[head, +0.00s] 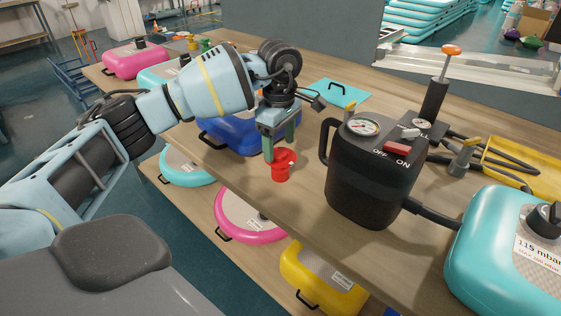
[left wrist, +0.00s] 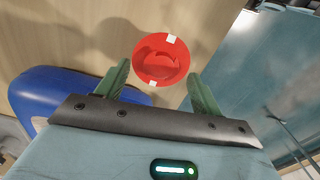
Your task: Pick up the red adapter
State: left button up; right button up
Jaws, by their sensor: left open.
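The red adapter (head: 282,163) stands on the wooden table near its front edge. In the left wrist view the red adapter (left wrist: 161,60) shows from above as a round red piece with two white marks. My left gripper (head: 281,152) is over the adapter, pointing down. In the left wrist view its two green fingers (left wrist: 157,80) are apart, one on each side of the adapter's lower part, with no clear contact. The gripper is open and empty. My right gripper is in neither view.
A black pump (head: 370,175) with gauges and an ON/OFF switch stands right of the adapter. A blue inflatable (head: 238,138) lies behind the gripper, and a teal one (head: 490,240) is at the right. Pink (head: 245,213) and yellow (head: 315,275) inflatables lie below the table's front edge.

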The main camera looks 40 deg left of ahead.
aim_at(280, 152)
pick_arm(q)
jog(key=shift+s+f, duration=0.1)
jog(key=shift+f, duration=0.25)
notch_tip(280, 152, down, 4)
jog(key=shift+d+f, duration=0.1)
jog(key=shift+f, duration=0.1)
jog(key=shift+c, duration=0.8)
jog(key=c, duration=0.6)
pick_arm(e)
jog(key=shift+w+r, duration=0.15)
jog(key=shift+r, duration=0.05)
pick_arm(q)
jog(key=shift+r, duration=0.15)
